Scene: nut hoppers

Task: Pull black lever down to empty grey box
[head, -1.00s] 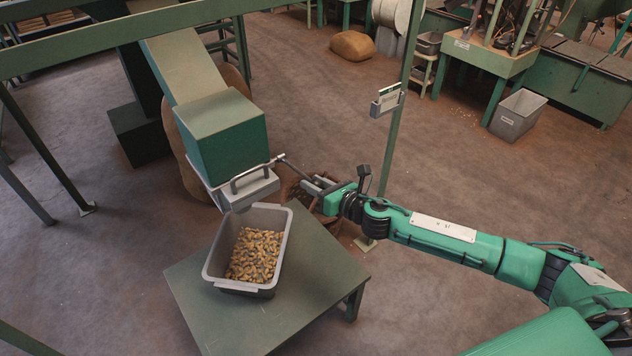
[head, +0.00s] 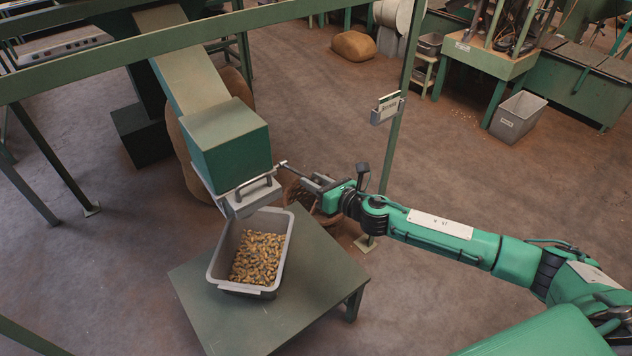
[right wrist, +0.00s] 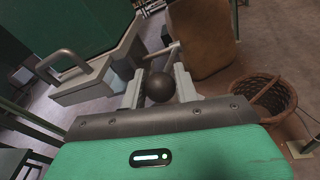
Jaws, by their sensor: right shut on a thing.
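A green hopper (head: 230,150) ends in a grey metal outlet box (head: 236,205) with a bar handle (head: 253,188). A thin metal lever (head: 294,171) sticks out from its right side. My right gripper (head: 313,183) is at the lever's outer end. In the right wrist view, my right gripper (right wrist: 159,90) is shut on the lever's round black knob (right wrist: 159,87), which sits between the fingers. A grey tub (head: 217,262) with brown nuts (head: 257,258) in it stands below the outlet. My left gripper is out of view.
The tub stands on a low green table (head: 325,270). A wicker basket (right wrist: 262,97) is on the floor just beyond the lever. A green post (head: 397,130) with a sign holder stands behind my right arm. Overhead green beams cross the upper left.

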